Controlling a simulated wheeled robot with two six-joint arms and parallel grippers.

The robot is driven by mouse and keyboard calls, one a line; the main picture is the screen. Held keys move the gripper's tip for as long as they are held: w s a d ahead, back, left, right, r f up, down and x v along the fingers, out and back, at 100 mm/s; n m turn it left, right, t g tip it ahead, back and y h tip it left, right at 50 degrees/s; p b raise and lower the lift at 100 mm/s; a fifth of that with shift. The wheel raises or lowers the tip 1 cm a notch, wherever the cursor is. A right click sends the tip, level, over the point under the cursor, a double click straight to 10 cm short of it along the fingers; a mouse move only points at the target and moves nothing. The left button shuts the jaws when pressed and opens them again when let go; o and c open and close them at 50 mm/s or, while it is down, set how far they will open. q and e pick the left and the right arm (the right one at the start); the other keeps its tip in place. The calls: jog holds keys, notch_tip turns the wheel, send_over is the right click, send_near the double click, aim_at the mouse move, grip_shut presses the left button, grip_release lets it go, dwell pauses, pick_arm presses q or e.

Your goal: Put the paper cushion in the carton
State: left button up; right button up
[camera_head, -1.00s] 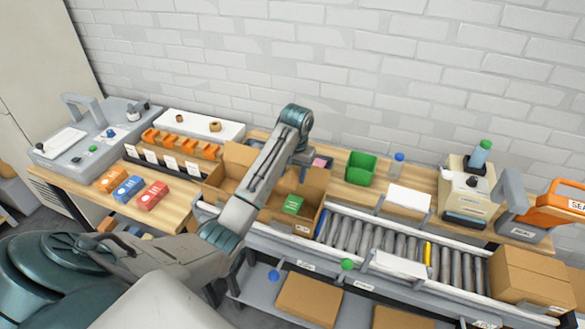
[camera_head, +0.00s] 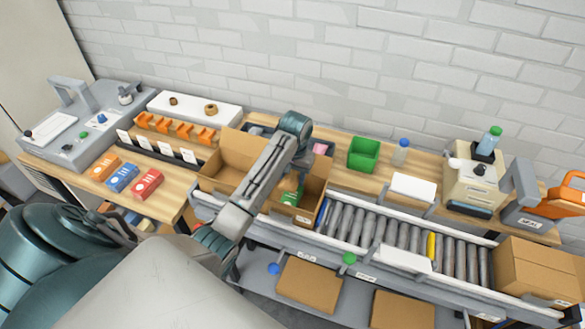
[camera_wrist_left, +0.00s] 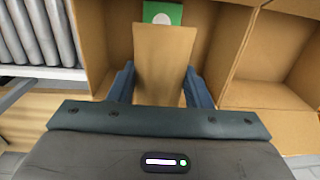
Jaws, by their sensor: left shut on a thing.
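The open carton (camera_head: 232,148) stands at the near edge of the bench, at the left end of the roller conveyor. A green box (camera_head: 287,197) lies inside it. My left arm crosses in front of the carton, and its gripper (camera_head: 302,160) is over the carton, partly hidden by my wrist. In the left wrist view the gripper (camera_wrist_left: 160,82) is shut on the brown paper cushion (camera_wrist_left: 164,60), which stands between the dark blue fingers. Carton walls (camera_wrist_left: 105,40) show around it, and the green box (camera_wrist_left: 163,13) shows beyond the cushion. My right gripper is not in view.
A green bin (camera_head: 363,154) and a bottle (camera_head: 401,151) stand right of the carton. The roller conveyor (camera_head: 370,233) runs right to a closed carton (camera_head: 535,270). Orange, blue and red boxes (camera_head: 122,178) lie on the bench at left.

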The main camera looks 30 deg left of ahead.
aim_at(291, 197)
pick_arm(q)
jog(key=shift+f, duration=0.75)
jog(key=shift+s+f+b, duration=0.15)
jog(key=shift+f+b, duration=0.15)
jog(key=shift+f, duration=0.75)
jog(key=shift+a+f+b, duration=0.15)
jog(key=shift+f+b, duration=0.4)
jog(key=shift+f, duration=1.3)
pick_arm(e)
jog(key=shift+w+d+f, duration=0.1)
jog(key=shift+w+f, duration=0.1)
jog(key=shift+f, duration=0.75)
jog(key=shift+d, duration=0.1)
pick_arm(q)
jog(key=o, duration=1)
jog(key=shift+o, duration=0.2)
jog(key=shift+r, duration=0.1)
